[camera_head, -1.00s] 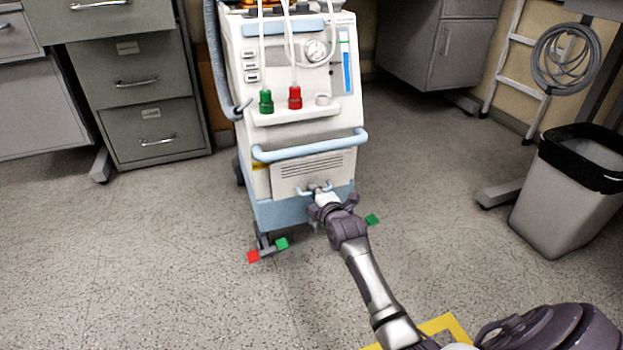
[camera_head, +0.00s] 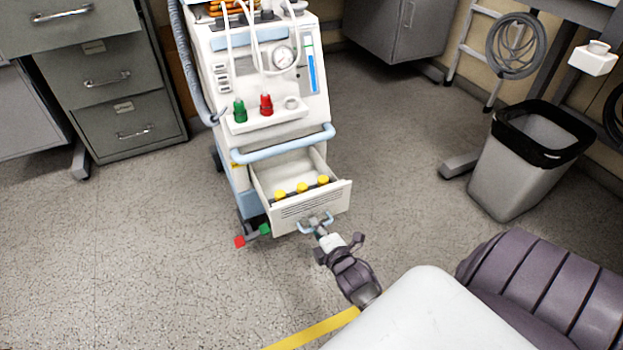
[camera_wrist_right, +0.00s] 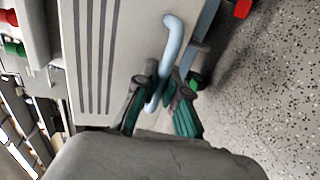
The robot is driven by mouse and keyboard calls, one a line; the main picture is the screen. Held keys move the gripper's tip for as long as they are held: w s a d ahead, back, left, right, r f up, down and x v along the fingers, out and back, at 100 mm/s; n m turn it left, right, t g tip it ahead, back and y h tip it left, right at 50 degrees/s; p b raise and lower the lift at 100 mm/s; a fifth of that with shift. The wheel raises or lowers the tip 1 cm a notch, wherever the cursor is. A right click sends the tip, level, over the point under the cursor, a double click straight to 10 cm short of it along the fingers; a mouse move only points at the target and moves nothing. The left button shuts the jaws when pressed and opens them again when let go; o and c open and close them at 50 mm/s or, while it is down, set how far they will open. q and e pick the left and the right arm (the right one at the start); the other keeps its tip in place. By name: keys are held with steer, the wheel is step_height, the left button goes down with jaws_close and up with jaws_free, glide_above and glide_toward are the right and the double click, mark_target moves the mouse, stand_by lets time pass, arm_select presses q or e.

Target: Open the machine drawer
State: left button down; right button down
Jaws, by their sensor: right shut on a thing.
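The white and pale-blue machine (camera_head: 262,100) stands on the floor at the upper middle of the head view. Its drawer (camera_head: 325,201) is pulled out, and several yellow-capped items (camera_head: 302,187) show inside. The drawer's light-blue handle (camera_head: 308,229) is on the lower front. My right gripper (camera_head: 320,232) is at this handle. In the right wrist view, the fingers of my right gripper (camera_wrist_right: 160,95) are closed around the blue handle (camera_wrist_right: 172,50), beside the slotted drawer front (camera_wrist_right: 100,50). My left gripper is not in view.
Grey filing cabinets (camera_head: 112,85) stand at the left. A bin with a black liner (camera_head: 530,165) stands at the right. A light-blue rail (camera_head: 275,150) crosses the machine above the drawer. The floor left of the machine is clear.

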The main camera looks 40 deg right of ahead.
steer(key=shift+s, duration=0.15)
steer(key=c, duration=1.5)
jaws_free()
steer(key=v, duration=1.2)
steer(key=shift+a, duration=0.1)
